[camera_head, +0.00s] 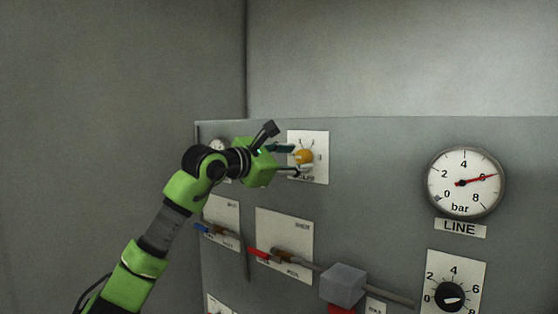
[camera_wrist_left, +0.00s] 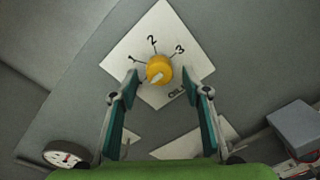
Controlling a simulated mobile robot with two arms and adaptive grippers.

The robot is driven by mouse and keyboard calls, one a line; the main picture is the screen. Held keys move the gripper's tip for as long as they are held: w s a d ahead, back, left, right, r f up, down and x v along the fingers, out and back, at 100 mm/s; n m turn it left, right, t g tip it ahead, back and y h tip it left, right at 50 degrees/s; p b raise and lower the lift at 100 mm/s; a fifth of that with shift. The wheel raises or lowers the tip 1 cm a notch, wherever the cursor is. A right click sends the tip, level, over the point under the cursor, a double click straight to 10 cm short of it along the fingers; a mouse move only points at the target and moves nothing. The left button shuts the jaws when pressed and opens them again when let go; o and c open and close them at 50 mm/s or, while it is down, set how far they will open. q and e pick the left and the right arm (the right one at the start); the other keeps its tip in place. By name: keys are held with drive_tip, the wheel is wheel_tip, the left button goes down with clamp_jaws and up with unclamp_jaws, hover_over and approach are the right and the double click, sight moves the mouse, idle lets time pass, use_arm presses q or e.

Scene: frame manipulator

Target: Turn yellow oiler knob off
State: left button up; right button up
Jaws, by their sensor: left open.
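The yellow oiler knob (camera_head: 303,157) sits on a white label plate (camera_head: 320,170) on the grey panel. In the left wrist view the knob (camera_wrist_left: 159,70) shows a pale pointer directed to the lower left, and the plate (camera_wrist_left: 150,40) carries the marks 1, 2 and 3 above the knob. My left gripper (camera_head: 290,160) is open at the knob, with its fingers above and below it in the head view. In the left wrist view the fingers (camera_wrist_left: 163,88) stand apart on both sides of the knob, with gaps visible. My right gripper is not in view.
A round LINE gauge (camera_head: 466,182) and a black numbered knob (camera_head: 452,297) are on the panel at right. Below my left arm are a blue-handled valve (camera_head: 202,228), a red-handled valve (camera_head: 258,253) and a grey block (camera_head: 343,285). A small gauge (camera_wrist_left: 67,154) shows at lower left.

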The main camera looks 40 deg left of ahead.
use_arm(q)
drive_tip(key=s+a, duration=0.1)
drive_tip(key=s, duration=1)
drive_tip(key=shift+r, duration=0.2)
drive_tip(key=shift+w, duration=0.1)
